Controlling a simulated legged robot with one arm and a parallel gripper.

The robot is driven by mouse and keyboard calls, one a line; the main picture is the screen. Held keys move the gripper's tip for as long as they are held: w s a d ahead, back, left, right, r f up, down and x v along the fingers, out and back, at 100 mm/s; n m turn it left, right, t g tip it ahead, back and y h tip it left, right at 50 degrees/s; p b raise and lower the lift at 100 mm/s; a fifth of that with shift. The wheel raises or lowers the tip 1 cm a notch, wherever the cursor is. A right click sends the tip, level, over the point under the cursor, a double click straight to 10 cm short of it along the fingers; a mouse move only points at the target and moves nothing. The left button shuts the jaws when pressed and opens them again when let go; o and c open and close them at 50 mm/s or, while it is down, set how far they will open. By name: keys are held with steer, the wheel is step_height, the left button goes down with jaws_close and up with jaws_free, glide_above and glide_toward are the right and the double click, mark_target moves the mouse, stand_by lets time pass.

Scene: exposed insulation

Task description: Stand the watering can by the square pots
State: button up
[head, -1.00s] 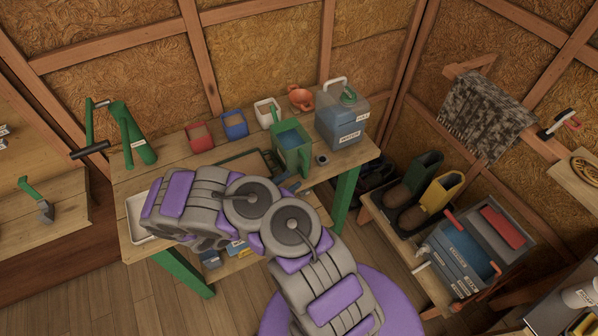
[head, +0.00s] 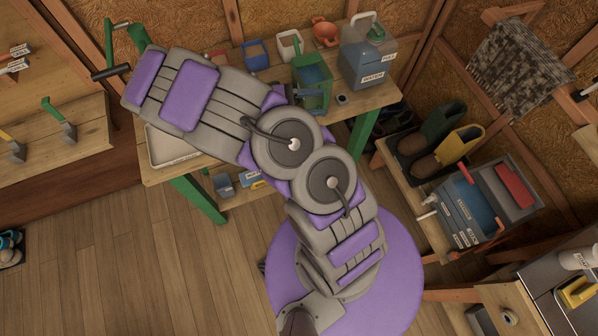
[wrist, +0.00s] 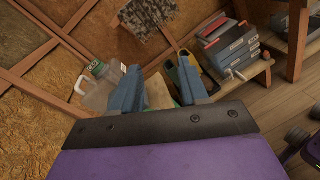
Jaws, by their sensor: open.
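A green open-topped container with blue inside, probably the watering can (head: 316,72), stands upright on the bench in the head view. The square pots stand behind it in a row: blue (head: 256,55), white (head: 288,44), and a mostly hidden red one to the left. My gripper (wrist: 156,76) shows in the wrist view as two blue-grey fingers held apart. A tan surface and a bit of green show between them; I cannot tell whether the green is the can.
A white tray (head: 165,152) lies at the bench's front left. A green stand (head: 138,36) is at the back left. Boots (head: 440,140) and a toolbox (head: 468,210) are at right.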

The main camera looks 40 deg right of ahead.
steer(key=s+a+r+m+y, duration=0.5)
steer(key=s+r+m+y, duration=0.3)
steer(key=s, duration=0.3)
steer(key=s+a+r+t+y, duration=0.2)
steer(key=s+a+y, duration=0.1)
steer(key=a, duration=0.3)
steer(key=s+a+r+t+y, duration=0.3)
steer(key=s+a+y, duration=0.1)
steer(key=a, duration=0.3)
steer(key=shift+s+a, duration=0.2)
steer(key=shift+s, duration=0.7)
